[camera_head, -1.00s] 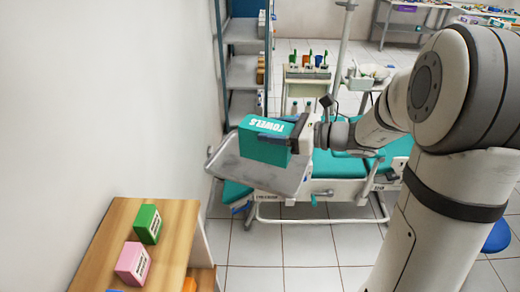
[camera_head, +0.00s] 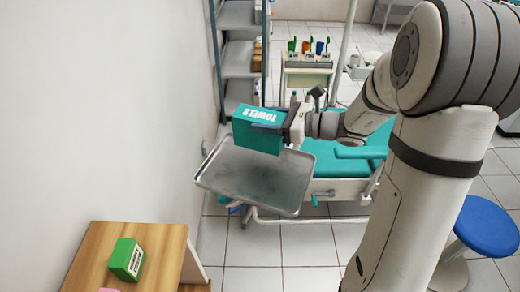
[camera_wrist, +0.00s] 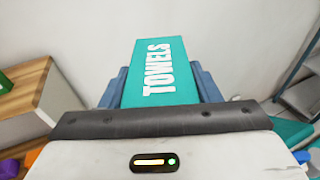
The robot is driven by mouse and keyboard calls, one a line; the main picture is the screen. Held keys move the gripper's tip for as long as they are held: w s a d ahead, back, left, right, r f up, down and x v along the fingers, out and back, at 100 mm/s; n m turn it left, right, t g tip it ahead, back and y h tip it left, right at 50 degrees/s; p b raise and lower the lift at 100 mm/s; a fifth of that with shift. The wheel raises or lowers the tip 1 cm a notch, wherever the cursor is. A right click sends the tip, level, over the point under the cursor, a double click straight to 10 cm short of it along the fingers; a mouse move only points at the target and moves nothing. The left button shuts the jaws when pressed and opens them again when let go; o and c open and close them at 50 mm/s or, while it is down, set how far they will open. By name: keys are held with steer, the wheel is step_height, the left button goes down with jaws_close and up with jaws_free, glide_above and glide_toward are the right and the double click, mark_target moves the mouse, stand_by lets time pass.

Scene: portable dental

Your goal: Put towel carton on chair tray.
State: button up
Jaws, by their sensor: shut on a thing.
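The towel carton (camera_head: 257,131) is a teal box with white TOWELS lettering. My gripper (camera_head: 283,129) is shut on it, and the carton shows between the two blue-grey fingers in the wrist view (camera_wrist: 160,80). The chair tray (camera_head: 255,182) is a grey metal tray with a raised rim, beside the teal dental chair (camera_head: 345,155). In the head view the carton overlaps the tray's far edge and appears held above it. The exact gap between carton and tray cannot be told. The visible part of the tray is bare.
A wooden cabinet (camera_head: 165,240) with a green box (camera_head: 127,259) stands at the lower left. Grey shelves (camera_head: 240,60) stand behind the tray near the wall. A blue stool (camera_head: 487,228) is at the right. A small cart (camera_head: 306,75) with bottles and cups stands at the back.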

mark_target(269, 139)
steer(key=f, duration=0.3)
steer(key=shift+w+d, duration=0.2)
step_height(269, 139, down, 4)
steer(key=shift+s+d, duration=0.1)
steer(key=shift+s, duration=0.05)
steer(key=o, duration=1.1)
steer(key=shift+r, duration=0.1)
